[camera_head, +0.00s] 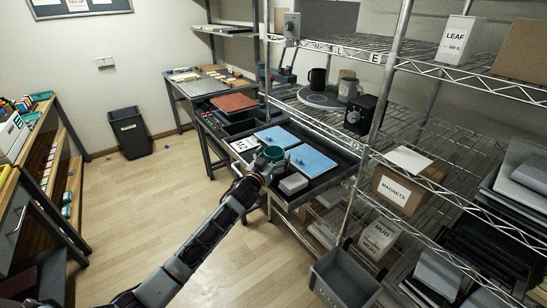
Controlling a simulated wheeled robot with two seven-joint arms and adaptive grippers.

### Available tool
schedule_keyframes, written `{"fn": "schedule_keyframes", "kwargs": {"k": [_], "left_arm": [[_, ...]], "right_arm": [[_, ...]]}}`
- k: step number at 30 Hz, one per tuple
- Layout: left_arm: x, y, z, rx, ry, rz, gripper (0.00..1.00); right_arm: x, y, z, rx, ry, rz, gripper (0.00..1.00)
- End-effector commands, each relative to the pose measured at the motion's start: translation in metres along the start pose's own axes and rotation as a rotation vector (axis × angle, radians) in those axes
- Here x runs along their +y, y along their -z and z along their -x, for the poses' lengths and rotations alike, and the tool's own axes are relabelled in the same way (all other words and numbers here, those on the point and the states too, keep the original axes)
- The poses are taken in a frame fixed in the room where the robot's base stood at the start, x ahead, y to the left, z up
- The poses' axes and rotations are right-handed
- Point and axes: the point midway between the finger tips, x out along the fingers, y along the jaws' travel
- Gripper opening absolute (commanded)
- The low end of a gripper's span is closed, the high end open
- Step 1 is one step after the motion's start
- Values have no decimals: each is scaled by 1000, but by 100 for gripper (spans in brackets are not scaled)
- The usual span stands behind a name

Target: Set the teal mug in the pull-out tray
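The teal mug (273,154) shows at the end of my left arm, over the front left part of the pull-out tray (327,187). The dark tray stands out from the shelf rack and holds two blue pads and a grey block. My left gripper (267,168) reaches in from the lower left and is right at the mug, overlapping its lower side. Its fingers are too small and dark to tell whether they are shut on the mug. I cannot tell whether the mug touches the tray floor. My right gripper is not in view.
Blue pads (312,160) fill much of the tray, with a grey block (293,184) near its front. A rack post (372,130) stands right of the tray. A black mug (317,79) and grey mug (348,89) stand on the shelf above. A grey bin (343,281) sits below.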

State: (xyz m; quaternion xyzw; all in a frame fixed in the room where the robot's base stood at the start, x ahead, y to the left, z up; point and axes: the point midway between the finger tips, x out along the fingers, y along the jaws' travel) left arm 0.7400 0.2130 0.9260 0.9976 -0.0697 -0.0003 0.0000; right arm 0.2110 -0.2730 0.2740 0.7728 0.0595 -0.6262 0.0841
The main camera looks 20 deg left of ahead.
Motion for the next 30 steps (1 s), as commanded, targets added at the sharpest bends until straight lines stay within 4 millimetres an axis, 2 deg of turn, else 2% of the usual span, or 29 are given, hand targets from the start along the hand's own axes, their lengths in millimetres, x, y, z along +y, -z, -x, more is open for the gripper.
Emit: {"fn": "schedule_keyframes", "kwargs": {"k": [14, 21, 30], "left_arm": [[0, 2, 2, -1, 0, 0, 90], [0, 2, 17, -1, 0, 0, 90], [0, 1, 42, -1, 0, 1, 90]], "right_arm": [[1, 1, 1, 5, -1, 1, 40], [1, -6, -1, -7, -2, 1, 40], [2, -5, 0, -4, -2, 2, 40]]}}
